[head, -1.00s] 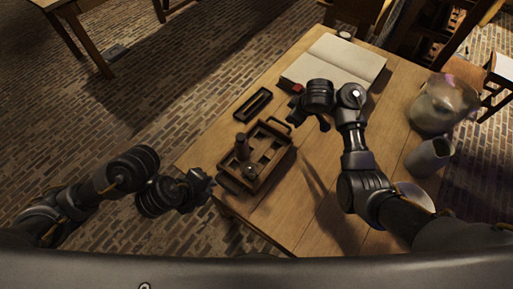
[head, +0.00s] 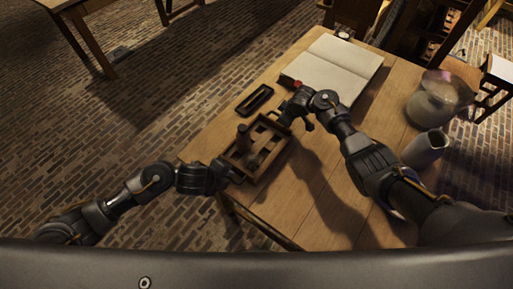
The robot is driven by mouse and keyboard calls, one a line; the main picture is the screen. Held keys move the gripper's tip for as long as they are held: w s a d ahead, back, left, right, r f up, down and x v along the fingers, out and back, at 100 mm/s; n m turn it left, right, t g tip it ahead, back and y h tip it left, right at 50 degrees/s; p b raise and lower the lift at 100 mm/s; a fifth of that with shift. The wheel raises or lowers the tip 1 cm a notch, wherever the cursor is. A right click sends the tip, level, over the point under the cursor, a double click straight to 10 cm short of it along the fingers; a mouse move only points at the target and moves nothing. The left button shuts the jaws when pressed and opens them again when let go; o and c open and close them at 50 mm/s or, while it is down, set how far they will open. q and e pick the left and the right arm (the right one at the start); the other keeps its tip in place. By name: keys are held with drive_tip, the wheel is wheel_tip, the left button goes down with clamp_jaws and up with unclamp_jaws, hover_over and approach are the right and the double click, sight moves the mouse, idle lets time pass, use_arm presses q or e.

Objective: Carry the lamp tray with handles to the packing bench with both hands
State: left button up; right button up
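The lamp tray (head: 272,166) is a brown wooden tray with dividers and a handle at each end. It sits on the wooden table near its left edge. A dark upright cylindrical piece (head: 243,137) stands in it. My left gripper (head: 235,178) is at the tray's near-left end, over the handle there. My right gripper (head: 284,117) is at the far-right end and covers most of that handle. The fingers are dark and small, so I cannot tell whether either gripper is closed on its handle.
On the table (head: 300,195) are a small dark tray (head: 255,100), a red object (head: 297,84), an open book (head: 335,68), a glass jar (head: 436,100) and a grey jug (head: 425,148). Another wooden table (head: 62,4) stands across the brick floor at top left.

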drive_tip(key=shift+w+f, duration=0.25)
drive_tip(key=shift+f, duration=0.1)
drive_tip(key=shift+s, duration=0.1)
drive_tip(key=shift+a+r, duration=0.1)
drive_tip(key=shift+s, duration=0.1)
clamp_jaws()
